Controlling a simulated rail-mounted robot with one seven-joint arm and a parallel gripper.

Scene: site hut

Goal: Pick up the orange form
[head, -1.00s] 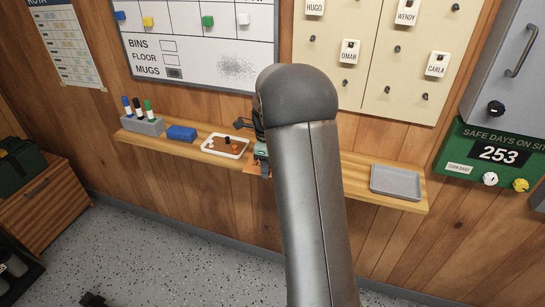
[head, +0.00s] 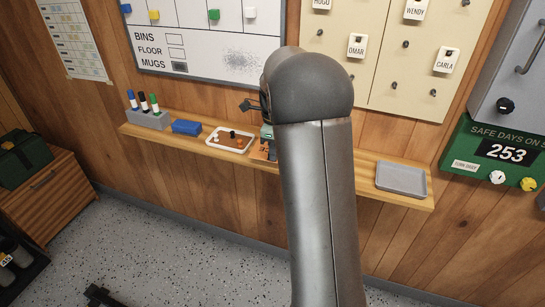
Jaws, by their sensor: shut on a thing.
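The orange form (head: 259,152) shows as a small orange patch just left of my arm, at the shelf beside the white-rimmed tray. Most of it is hidden by my gripper and arm. My gripper (head: 267,141) is shut on the form, its green-grey end just above the visible orange part. The fingertips are too small and too covered to make out clearly. I cannot tell how far the form is from the shelf surface.
The wooden shelf (head: 365,171) holds a pen block (head: 148,119), a blue eraser (head: 187,127), the white-rimmed tray (head: 216,148) with small pieces and a grey tray (head: 401,180). A whiteboard (head: 190,50) and a tag board (head: 385,75) hang above.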

